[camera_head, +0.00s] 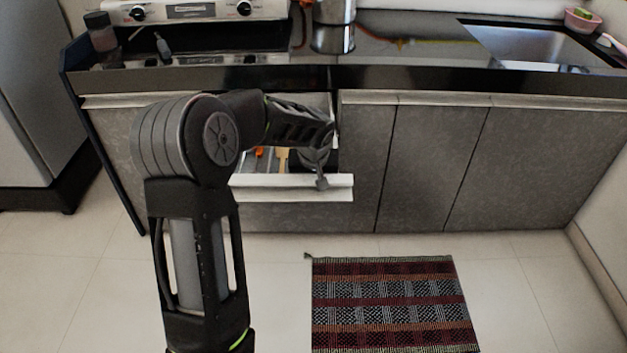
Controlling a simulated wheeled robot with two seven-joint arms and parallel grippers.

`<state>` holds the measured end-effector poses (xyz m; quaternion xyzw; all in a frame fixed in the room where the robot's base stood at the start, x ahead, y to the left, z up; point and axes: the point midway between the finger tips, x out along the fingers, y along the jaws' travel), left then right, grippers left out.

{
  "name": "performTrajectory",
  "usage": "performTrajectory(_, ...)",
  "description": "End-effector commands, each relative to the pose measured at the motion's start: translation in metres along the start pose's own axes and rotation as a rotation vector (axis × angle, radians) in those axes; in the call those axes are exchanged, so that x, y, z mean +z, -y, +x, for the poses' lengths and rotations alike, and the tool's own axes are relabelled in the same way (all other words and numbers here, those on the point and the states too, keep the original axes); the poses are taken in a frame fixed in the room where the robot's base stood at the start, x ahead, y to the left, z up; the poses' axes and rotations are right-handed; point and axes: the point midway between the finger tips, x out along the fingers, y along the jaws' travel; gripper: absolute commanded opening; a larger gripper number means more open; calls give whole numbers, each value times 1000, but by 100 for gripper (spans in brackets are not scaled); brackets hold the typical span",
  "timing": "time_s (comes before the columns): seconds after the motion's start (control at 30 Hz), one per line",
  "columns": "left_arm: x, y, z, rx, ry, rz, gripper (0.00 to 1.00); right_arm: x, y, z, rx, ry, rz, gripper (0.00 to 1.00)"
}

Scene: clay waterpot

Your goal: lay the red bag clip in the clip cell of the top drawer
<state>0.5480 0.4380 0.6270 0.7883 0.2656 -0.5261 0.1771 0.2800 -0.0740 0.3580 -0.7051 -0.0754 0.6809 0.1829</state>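The top drawer (291,188) is pulled out below the counter, with its white front facing me. Its inside is partly hidden by my arm. A small orange-red item (260,152), perhaps the red bag clip, shows in the drawer's left part; it is too small to tell. A pale wooden utensil (283,159) lies to the right of it. I cannot make out which cell is the clip cell. My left gripper (321,183) points down at the drawer's right end, by the front edge. Its fingers are too small and dark to tell whether they are open or hold anything. My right gripper is not in view.
The dark counter (400,78) overhangs the drawer. A metal pot (334,25) and a stove (195,12) stand at the back, with a sink (540,45) at the right. Closed cabinet doors (435,165) lie right of the drawer. A patterned rug (393,303) lies on open floor.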

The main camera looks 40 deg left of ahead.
Motion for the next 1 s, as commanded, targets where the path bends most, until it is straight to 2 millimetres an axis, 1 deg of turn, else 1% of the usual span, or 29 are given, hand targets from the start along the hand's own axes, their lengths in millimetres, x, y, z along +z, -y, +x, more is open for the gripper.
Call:
performTrajectory(0.37,0,0,0,0,0,0,0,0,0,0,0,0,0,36)
performTrajectory(0.4,0,0,0,0,0,0,29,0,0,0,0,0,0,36)
performTrajectory(0.6,0,0,0,-1,0,0,46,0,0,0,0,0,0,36)
performTrajectory(0.67,0,1,0,-2,0,-1,51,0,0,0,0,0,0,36)
performTrajectory(0.7,0,1,0,-2,0,-1,52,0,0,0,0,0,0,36)
performTrajectory(1.0,0,4,0,-7,2,-3,52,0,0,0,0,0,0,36)
